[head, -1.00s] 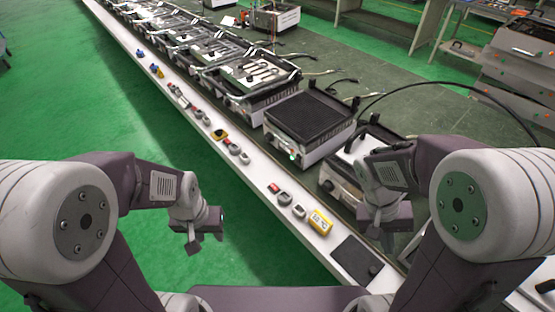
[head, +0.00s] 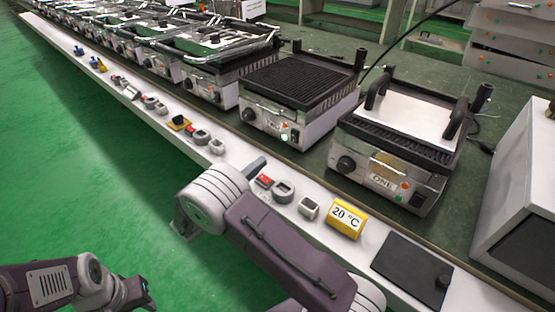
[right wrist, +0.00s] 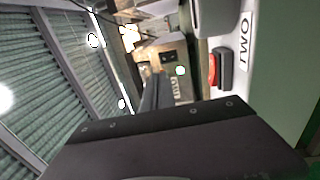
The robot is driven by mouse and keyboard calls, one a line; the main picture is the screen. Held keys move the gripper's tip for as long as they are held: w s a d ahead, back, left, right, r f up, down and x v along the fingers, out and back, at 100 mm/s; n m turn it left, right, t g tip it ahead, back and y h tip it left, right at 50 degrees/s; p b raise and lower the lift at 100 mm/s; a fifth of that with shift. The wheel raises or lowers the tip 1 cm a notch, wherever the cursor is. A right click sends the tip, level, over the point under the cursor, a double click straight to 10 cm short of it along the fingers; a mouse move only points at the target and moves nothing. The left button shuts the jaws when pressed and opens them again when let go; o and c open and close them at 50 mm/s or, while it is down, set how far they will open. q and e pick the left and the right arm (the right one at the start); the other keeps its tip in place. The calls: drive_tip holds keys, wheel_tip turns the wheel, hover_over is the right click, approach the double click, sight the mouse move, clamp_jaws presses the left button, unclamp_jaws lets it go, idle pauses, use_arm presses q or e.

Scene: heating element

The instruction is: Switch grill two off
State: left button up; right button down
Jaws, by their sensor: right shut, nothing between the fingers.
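The grill with a ridged black plate (head: 290,82) stands at the ledge, left of the grill marked ONE (head: 385,180). Its front has a dark knob and a lit green lamp (head: 284,137); the lamp also shows in the right wrist view (right wrist: 181,71), beside a small dark switch-like part (right wrist: 168,57). A label reading TWO, turned over (right wrist: 245,42), is near a red switch (right wrist: 212,70). My right gripper (head: 257,163) is shut and empty, apart from the grill front, above the ledge; its fingers show in the wrist view (right wrist: 150,95). My left gripper (head: 140,296) is low left, its jaws unclear.
The white ledge (head: 228,170) carries a red switch box (head: 264,181), grey ring-shaped parts (head: 284,192), a yellow 20 °C block (head: 345,218) and a black plate (head: 412,268). More grills (head: 205,70) line up to the left. Green floor lies open at left.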

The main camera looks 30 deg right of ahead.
sight(294, 136)
drive_tip(key=shift+a+f, duration=0.35)
drive_tip(key=shift+f, duration=0.25)
use_arm(q)
drive_tip(key=shift+f, duration=0.5)
